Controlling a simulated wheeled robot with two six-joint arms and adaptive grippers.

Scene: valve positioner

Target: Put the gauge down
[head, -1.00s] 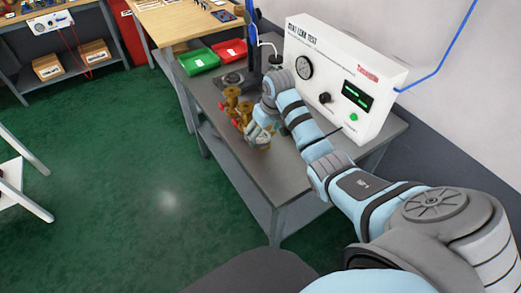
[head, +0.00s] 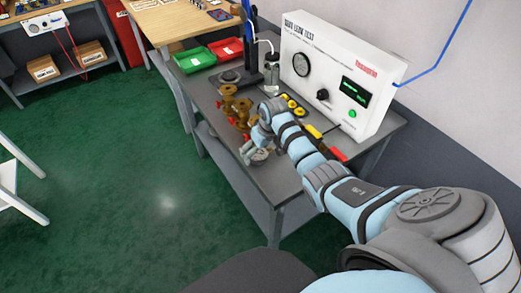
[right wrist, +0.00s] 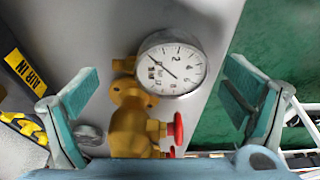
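The gauge (right wrist: 172,66), a round white dial in a grey metal case, shows face-up between my right fingers in the right wrist view. A brass valve body (right wrist: 130,120) with a red handle is right beside its lower left edge; I cannot tell whether they are joined. My right gripper (right wrist: 163,95) is open, its teal fingers spread wide and clear of the gauge on both sides. In the head view my right gripper (head: 255,152) is low over the bench's front edge, next to the brass valves (head: 237,107). My left gripper is out of view.
The grey bench (head: 207,92) carries a white leak test box (head: 335,75), a green bin (head: 194,60) and a red bin (head: 230,50). Yellow-and-black fittings (head: 292,105) lie behind my wrist. A small grey disc (right wrist: 88,133) is near the left finger.

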